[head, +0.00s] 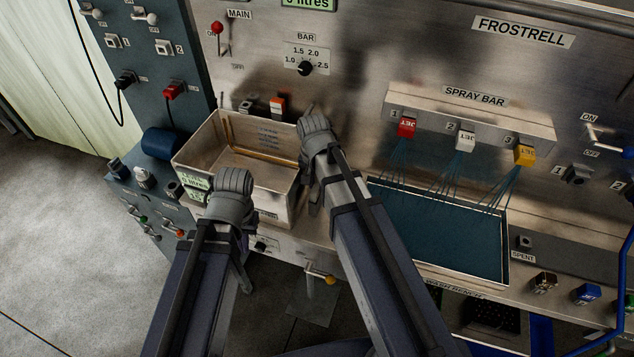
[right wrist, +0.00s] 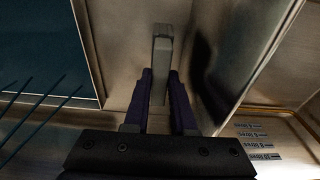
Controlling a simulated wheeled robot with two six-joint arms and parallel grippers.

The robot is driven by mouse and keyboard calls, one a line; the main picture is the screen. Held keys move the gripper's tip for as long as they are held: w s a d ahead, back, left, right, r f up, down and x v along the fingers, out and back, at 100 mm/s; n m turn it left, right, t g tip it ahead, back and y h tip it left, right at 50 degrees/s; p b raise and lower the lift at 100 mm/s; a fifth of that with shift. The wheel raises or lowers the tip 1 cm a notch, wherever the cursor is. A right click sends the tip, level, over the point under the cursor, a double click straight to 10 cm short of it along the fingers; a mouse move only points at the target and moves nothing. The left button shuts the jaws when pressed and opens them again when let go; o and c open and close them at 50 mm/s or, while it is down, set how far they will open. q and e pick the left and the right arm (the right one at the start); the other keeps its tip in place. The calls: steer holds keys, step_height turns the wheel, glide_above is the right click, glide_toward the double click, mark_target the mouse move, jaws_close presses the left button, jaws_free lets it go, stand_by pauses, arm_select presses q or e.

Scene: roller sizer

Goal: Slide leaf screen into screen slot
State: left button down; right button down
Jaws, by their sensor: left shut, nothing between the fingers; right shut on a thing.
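My right gripper (head: 316,128) is at the right rim of an open metal tank (head: 186,164). In the right wrist view its fingers (right wrist: 160,78) are shut on a narrow grey bar (right wrist: 162,48), beside the tank's outer wall. In the head view the gripper hides this bar, and I cannot tell whether it belongs to the leaf screen. My left gripper (head: 235,182) is shut and empty over the tank's front side. Thin brownish lines (head: 228,132) run along the tank's inner back wall. I cannot clearly make out the leaf screen or the screen slot.
Right of the tank lies a shallow basin of dark blue water (head: 440,235), under a spray bar (head: 470,112) with red, white and yellow jets. A steel panel with a dial (head: 305,68) stands behind. A blue-grey side panel with switches (head: 165,45) stands left.

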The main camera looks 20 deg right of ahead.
steer(key=shift+f, duration=0.2)
steer(key=c, duration=0.7)
jaws_free()
steer(key=shift+o, duration=0.2)
steer(key=shift+r, duration=0.15)
steer(key=r+p, duration=0.5)
steer(key=s+r+p, duration=0.1)
steer(key=r+p, duration=0.1)
steer(key=p, duration=0.1)
steer(key=shift+a+r, duration=0.25)
steer(key=shift+r, duration=0.1)
steer(key=shift+w, duration=0.1)
steer(key=shift+f, duration=0.1)
